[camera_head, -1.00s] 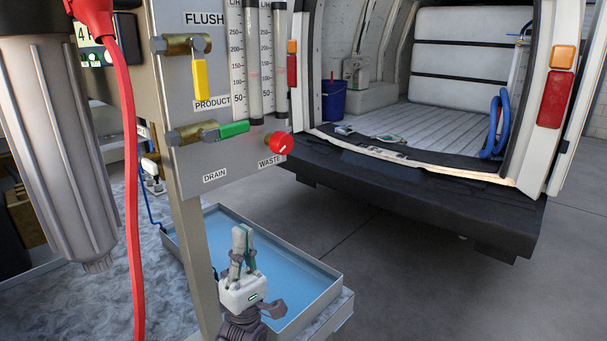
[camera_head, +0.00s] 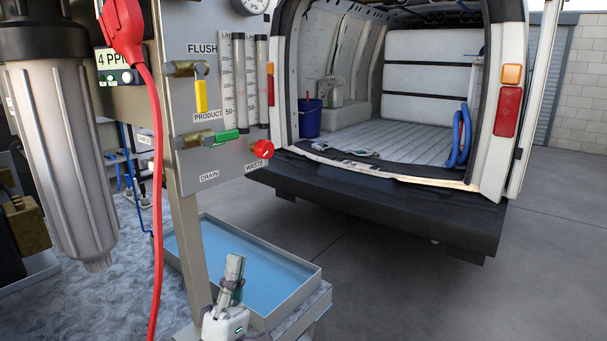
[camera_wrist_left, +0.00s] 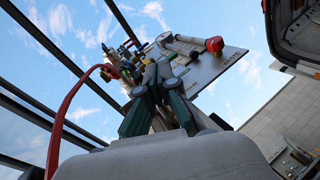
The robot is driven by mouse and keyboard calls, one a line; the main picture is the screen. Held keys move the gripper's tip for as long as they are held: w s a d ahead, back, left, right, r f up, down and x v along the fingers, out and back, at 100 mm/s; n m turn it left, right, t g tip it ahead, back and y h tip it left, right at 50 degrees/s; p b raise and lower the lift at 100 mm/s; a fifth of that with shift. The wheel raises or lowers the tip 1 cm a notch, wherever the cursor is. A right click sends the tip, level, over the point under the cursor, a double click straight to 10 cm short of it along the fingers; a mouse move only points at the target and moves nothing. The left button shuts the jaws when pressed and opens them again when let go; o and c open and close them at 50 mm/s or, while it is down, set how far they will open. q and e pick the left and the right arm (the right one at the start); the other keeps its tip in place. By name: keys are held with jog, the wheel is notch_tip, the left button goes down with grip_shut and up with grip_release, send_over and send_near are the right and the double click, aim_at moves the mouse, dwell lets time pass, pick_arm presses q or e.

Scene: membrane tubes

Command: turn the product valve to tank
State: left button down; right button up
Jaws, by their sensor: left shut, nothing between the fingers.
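The panel (camera_head: 220,170) holds two brass valves. The upper one has a yellow handle (camera_head: 201,95) hanging straight down, with FLUSH above it. The lower one has a green handle (camera_head: 224,137) lying level to the right, with PRODUCT above and DRAIN below. A red knob (camera_head: 262,149) sits right of it, above WASTE. I cannot read a tank label. My left gripper (camera_head: 234,262) is shut and empty, pointing up, below the panel and in front of the tray, apart from both valves. The wrist view shows its closed fingers (camera_wrist_left: 160,75) with the panel beyond. My right gripper is out of view.
A grey tray with a blue floor (camera_head: 300,288) stands behind the gripper. A red hose (camera_head: 157,200) hangs left of the panel post, near a large filter housing (camera_head: 70,160). The van's bumper (camera_head: 370,195) is at right. Open floor lies between.

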pick_arm(q)
jog(key=s+f+m+g+y, duration=0.2)
jog(key=f+m+g+y, duration=0.2)
jog(key=f+g, duration=0.5)
jog(key=s+f+m+g+y, duration=0.3)
jog(key=f+m+g+y, duration=0.15)
jog(key=f, duration=0.95)
jog(key=s+a+f+m+g+y, duration=0.1)
jog(key=s+a+f+m+g, duration=0.2)
jog(key=s, duration=0.5)
jog(key=s+a+f+m+g+y, duration=0.1)
jog(key=s+a+f+m+g, duration=0.15)
jog(key=s+f+g, duration=0.4)
jog(key=s+a+m+g+y, duration=0.2)
jog(key=s+a, duration=0.2)
jog(key=s, duration=0.6)
notch_tip(320, 180, down, 24)
jog(key=g+p, duration=0.2)
jog(key=s+a+f+p, duration=0.1)
jog(key=s+a+f, duration=0.1)
jog(key=s+f, duration=1.3)
jog(key=shift+s+a+f+g, duration=0.2)
jog(key=shift+s+f+g, duration=0.2)
jog(key=shift+s, duration=0.8)
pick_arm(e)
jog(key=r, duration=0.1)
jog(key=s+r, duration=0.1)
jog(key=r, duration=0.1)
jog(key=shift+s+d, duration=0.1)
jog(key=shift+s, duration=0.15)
